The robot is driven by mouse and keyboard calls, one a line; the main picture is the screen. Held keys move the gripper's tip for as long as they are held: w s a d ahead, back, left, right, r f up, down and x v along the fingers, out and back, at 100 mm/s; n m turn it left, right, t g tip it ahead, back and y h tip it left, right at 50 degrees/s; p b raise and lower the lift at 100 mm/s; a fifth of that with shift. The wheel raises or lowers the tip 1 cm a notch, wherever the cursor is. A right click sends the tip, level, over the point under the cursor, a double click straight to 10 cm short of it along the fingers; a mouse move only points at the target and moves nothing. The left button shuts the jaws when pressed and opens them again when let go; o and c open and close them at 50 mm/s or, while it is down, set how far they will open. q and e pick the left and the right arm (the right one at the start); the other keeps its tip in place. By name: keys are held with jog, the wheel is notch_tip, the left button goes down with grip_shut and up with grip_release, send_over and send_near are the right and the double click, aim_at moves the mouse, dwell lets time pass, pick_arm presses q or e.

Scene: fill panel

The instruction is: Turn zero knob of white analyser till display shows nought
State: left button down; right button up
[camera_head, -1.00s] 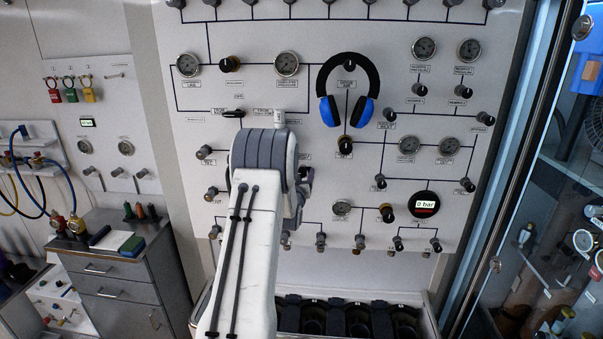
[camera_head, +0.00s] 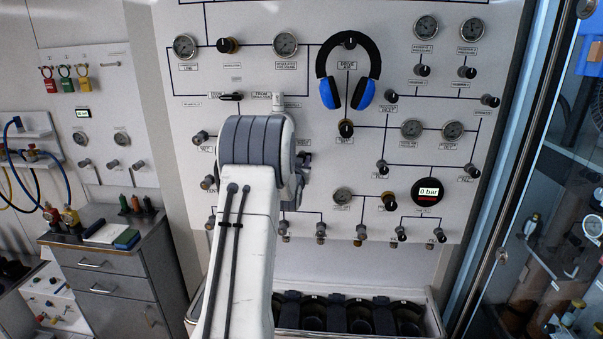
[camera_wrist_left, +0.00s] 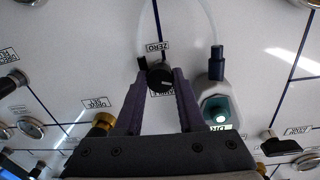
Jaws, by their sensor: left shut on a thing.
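The zero knob (camera_wrist_left: 160,72) is a small black knob with a white mark, below a "ZERO" label in the left wrist view. My left gripper (camera_wrist_left: 161,82) is shut on it, with one dark finger on each side. The white analyser (camera_wrist_left: 206,91) is just right of the gripper in that view, with a dark plug and a pale tube at its top. Its lit teal display (camera_wrist_left: 219,115) appears upside down and is too small to read. In the head view my left arm hides the knob and the analyser. My right gripper is not in view.
Blue and black headphones (camera_head: 362,95) hang on the panel (camera_head: 250,68) right of my arm. A round gauge reads 0 bar (camera_head: 428,191). Gauges and knobs crowd the panel. A brass fitting (camera_wrist_left: 104,121) is close to the left finger in the wrist view.

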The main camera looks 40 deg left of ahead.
pick_arm(q)
jog(key=shift+r+m, duration=0.1)
jog(key=shift+m, duration=0.2)
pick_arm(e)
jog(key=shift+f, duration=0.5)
pick_arm(q)
jog(key=c, duration=0.5)
grip_release()
jog(key=shift+s, duration=0.1)
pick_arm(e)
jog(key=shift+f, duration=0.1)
pick_arm(q)
jog(key=shift+b+v, duration=2.8)
jog(key=shift+v, duration=2.35)
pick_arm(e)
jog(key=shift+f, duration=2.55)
